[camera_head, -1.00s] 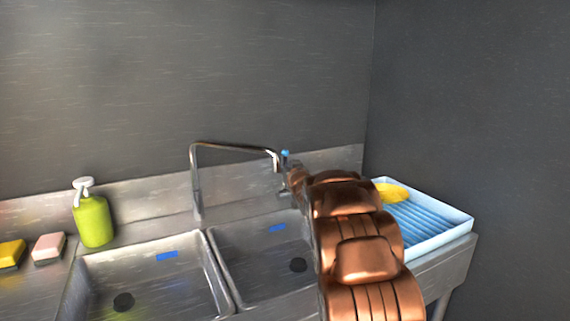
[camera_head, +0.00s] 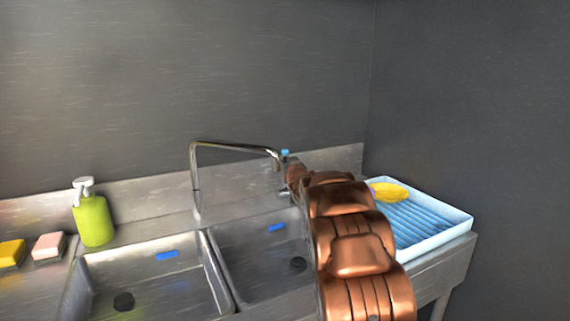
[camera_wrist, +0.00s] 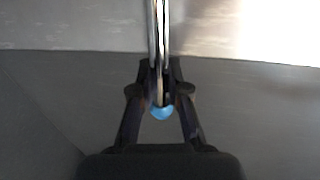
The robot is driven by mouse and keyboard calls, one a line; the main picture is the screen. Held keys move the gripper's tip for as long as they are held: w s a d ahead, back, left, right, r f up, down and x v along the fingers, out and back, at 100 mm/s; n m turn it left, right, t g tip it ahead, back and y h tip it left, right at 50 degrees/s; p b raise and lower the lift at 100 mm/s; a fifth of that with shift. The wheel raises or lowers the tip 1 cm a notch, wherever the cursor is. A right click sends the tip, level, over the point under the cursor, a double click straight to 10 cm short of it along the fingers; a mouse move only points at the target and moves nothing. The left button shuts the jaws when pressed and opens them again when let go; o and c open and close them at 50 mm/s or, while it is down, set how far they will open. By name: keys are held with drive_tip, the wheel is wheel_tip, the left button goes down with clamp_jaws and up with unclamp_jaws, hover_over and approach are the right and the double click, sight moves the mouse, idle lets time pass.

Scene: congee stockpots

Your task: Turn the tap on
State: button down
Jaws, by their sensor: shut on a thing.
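The tap is a thin metal pipe (camera_head: 236,145) that rises behind the sinks and bends over to the right. A small blue-capped part (camera_head: 285,153) shows beside its free end. My gripper (camera_head: 287,168) is at this end, partly hidden by my arm in the head view. In the wrist view, my gripper (camera_wrist: 160,72) has its two dark fingers closed in around the tap's metal end (camera_wrist: 158,30), with the blue tip (camera_wrist: 161,112) between them. The exact contact is too small to make out.
Two metal sink basins (camera_head: 207,262) lie below the tap. A green soap bottle (camera_head: 94,220) and two sponges, yellow (camera_head: 11,253) and pink (camera_head: 48,246), stand at left. A blue ribbed rack (camera_head: 440,238) with a yellow item (camera_head: 390,192) is at right. The wall is close behind.

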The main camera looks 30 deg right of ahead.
drive_tip(key=shift+f+b, duration=0.15)
drive_tip(key=shift+b, duration=0.15)
drive_tip(key=shift+s+a+f+t+b, duration=0.1)
drive_tip(key=shift+s+f+t+b, duration=0.2)
drive_tip(key=shift+b, duration=0.75)
drive_tip(key=shift+s+a+f+m+t+h+b, duration=0.1)
drive_tip(key=shift+s+m+t+h+b, duration=0.25)
drive_tip(key=shift+s+t+b, duration=0.95)
drive_tip(key=shift+s+a+f+m+t+h+b, duration=0.2)
drive_tip(key=shift+s+t+h+b, duration=0.5)
drive_tip(key=shift+b, duration=1.1)
drive_tip(key=shift+s+d+r+y, duration=0.1)
drive_tip(key=shift+d+r+y, duration=0.05)
drive_tip(key=shift+y, duration=0.1)
drive_tip(key=c, duration=1.1)
unclamp_jaws()
drive_tip(key=shift+c, duration=0.2)
drive_tip(key=shift+r, duration=0.1)
wheel_tip(320, 180, up, 10)
